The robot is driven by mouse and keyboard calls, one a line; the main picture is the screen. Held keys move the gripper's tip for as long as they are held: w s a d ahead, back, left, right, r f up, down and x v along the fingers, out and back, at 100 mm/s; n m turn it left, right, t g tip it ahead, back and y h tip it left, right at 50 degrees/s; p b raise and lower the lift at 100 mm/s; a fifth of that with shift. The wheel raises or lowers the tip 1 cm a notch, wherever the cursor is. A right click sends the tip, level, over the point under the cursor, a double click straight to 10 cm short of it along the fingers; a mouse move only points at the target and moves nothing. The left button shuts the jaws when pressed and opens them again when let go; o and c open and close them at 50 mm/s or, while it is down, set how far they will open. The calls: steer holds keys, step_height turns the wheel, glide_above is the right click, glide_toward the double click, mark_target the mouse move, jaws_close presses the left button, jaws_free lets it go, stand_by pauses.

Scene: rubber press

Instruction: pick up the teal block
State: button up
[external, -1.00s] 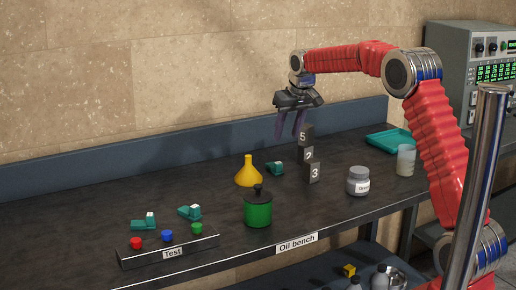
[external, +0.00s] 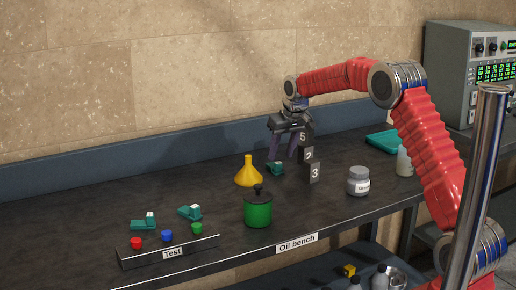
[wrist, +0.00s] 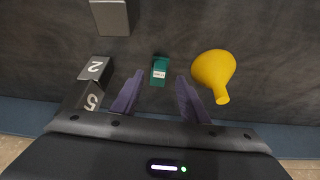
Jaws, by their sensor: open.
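The teal block near the funnel (external: 274,168) lies on the bench, with a pale patch on one end. In the wrist view this teal block (wrist: 159,67) shows just beyond and between my fingertips, apart from them. My gripper (external: 283,152) points down and is open and empty above the bench, close over the block; its two purple fingers also show in the wrist view (wrist: 157,93). Two more teal blocks, one at left (external: 144,224) and one right of it (external: 190,212), lie near the Test rack.
A yellow funnel (external: 248,175) stands left of the block. Black numbered blocks (external: 308,155) stand right beside my gripper. A green pot (external: 258,211), a grey jar (external: 358,182) and the Test rack (external: 168,252) with coloured knobs are nearer the front edge.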

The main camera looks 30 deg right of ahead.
mark_target(278, 163)
steer(key=shift+x, duration=2.6)
steer(key=shift+w, duration=0.1)
steer(key=shift+c, duration=0.6)
steer(key=shift+r, duration=0.1)
jaws_close()
